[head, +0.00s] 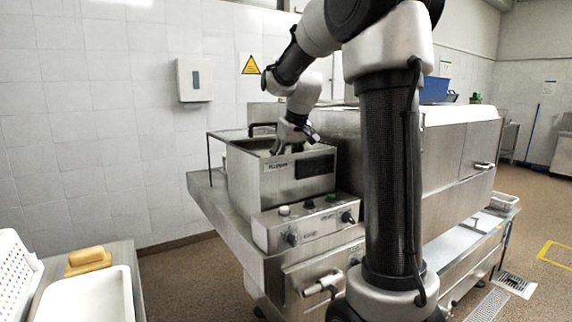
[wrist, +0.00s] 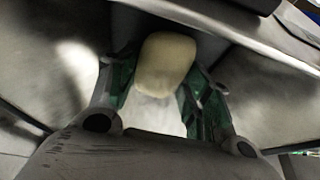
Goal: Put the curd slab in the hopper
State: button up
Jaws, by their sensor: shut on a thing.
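In the wrist view a pale cream curd slab (wrist: 166,64) sits between the two green-padded fingers of my gripper (wrist: 160,82), which is shut on it. Metal walls slope around it in that view. In the head view my gripper (head: 283,146) points down into the open top of the steel hopper (head: 250,180) on the machine. The slab is hidden there behind the hopper's front wall. I cannot tell whether the slab touches the hopper's bottom.
A control panel with knobs (head: 308,219) sits below the hopper. At lower left, a yellow-tan block (head: 88,258) lies beside a white tray (head: 88,296) and a perforated white basket (head: 16,272).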

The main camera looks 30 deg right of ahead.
jog(key=shift+f, duration=0.35)
jog(key=o, duration=1.1)
jog(key=shift+f, duration=0.1)
jog(key=v, duration=1.2)
jog(key=s+a+f, duration=0.2)
jog(key=s+f, duration=0.2)
jog(key=s, duration=0.4)
jog(key=s+a+f, duration=0.3)
jog(key=s+f, duration=0.2)
jog(key=s, duration=0.4)
jog(key=s+a+f, duration=0.2)
jog(key=s+f, duration=0.3)
jog(key=s, duration=0.3)
jog(key=shift+s+a+f, duration=0.2)
jog(key=shift+s+a, duration=0.05)
jog(key=shift+s, duration=0.1)
